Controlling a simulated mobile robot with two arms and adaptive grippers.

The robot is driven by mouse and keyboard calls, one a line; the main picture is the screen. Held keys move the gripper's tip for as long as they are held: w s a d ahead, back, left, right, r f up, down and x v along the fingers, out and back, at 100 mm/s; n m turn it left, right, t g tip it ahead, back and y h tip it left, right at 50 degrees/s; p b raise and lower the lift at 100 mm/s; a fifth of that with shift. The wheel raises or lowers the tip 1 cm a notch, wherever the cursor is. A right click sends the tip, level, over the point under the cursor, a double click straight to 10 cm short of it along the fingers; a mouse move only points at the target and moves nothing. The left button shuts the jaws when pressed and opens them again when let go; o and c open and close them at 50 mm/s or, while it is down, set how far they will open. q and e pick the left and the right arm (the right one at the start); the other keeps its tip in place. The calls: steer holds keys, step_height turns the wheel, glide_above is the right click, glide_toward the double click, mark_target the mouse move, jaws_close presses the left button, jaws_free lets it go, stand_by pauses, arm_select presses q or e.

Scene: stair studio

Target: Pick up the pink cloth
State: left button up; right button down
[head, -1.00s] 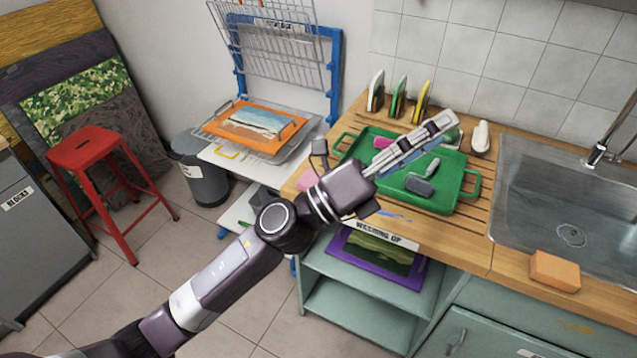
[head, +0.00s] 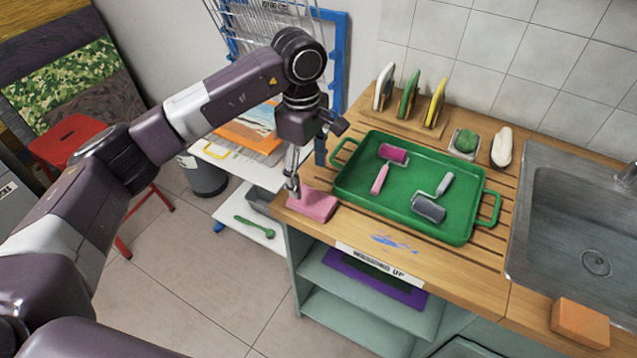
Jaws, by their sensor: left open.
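The pink cloth (head: 314,205) lies at the left front corner of the wooden counter (head: 350,228), left of the green tray. My left gripper (head: 293,192) points down from above at the cloth's left end. Its jaws are open, and the fingertips are close to the cloth; I cannot tell whether they touch it. My left arm reaches in from the left and bends down at the wrist. My right gripper is not in view.
The green tray (head: 357,196) holds a pink roller (head: 392,154) and a grey roller (head: 428,209). An orange sponge (head: 580,322) lies before the sink (head: 560,210). A rack and a white shelf stand left of the counter. A red stool (head: 70,138) is behind my arm.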

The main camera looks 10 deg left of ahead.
mark_target(304, 196)
arm_select(q)
steer(key=shift+w+a, duration=0.25)
steer(key=shift+a, duration=0.3)
steer(key=shift+s+f, duration=0.2)
steer(key=shift+s+f+p, duration=0.45)
steer(key=shift+f+p, duration=0.15)
steer(key=shift+f, duration=0.1)
step_height(304, 196, down, 2)
steer(key=shift+w+f+p, duration=0.1)
steer(key=shift+w+p, duration=0.05)
steer(key=shift+p, duration=0.6)
step_height(304, 196, down, 2)
steer(key=shift+w+f, duration=0.15)
steer(key=shift+f, duration=0.35)
steer(key=c, duration=1.2)
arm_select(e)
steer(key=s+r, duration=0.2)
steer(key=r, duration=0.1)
